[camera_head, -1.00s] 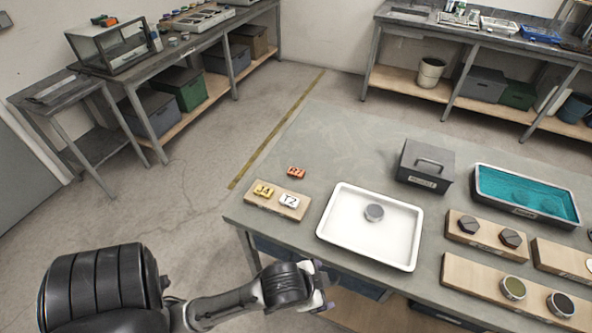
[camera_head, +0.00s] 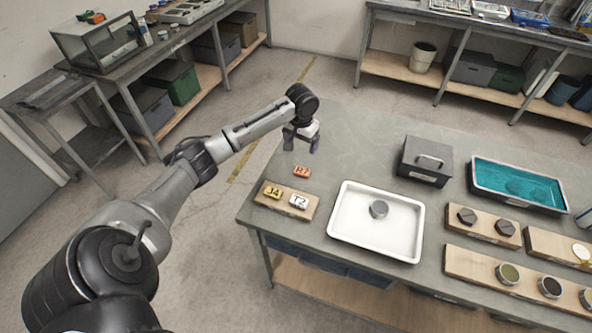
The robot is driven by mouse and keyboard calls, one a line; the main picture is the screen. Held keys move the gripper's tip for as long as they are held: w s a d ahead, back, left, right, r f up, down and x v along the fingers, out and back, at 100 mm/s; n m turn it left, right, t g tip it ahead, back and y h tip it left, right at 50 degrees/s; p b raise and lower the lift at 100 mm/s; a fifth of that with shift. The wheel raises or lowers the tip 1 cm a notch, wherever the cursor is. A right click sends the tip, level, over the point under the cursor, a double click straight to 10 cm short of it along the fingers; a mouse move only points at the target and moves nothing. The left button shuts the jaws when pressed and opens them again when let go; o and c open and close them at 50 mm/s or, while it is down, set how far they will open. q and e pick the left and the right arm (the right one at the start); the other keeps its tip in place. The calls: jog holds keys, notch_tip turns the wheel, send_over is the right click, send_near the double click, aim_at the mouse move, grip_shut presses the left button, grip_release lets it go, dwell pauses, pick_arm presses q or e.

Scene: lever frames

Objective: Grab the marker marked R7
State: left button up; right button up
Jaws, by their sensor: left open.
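The orange-red marker marked R7 (camera_head: 302,172) lies on the grey table, just behind a small wooden board. My left gripper (camera_head: 301,147) is above the table's far left part, pointing down, a little beyond the R7 marker in the picture. Its fingers are apart with nothing between them. The wooden board (camera_head: 270,205) holds a yellow marker marked 34 (camera_head: 273,192) and a white marker marked T2 (camera_head: 299,201). My right gripper is not in view.
A dark lidded box (camera_head: 425,160) and a teal-filled tray (camera_head: 518,184) are farther right. Wooden boards with discs line the right front.

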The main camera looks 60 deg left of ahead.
pick_arm(q)
jog(key=n, duration=0.1)
jog(key=n+b, duration=0.1)
jog(key=n, duration=0.1)
send_over(301, 174)
jog(key=shift+h, duration=0.4)
notch_tip(301, 174, down, 9)
jog(key=shift+w+a+r, duration=0.15)
jog(key=shift+r, duration=0.05)
jog(key=shift+f+b, duration=0.7)
jog(key=shift+f, duration=1.95)
jog(key=shift+c, duration=0.4)
jog(key=c, duration=0.9)
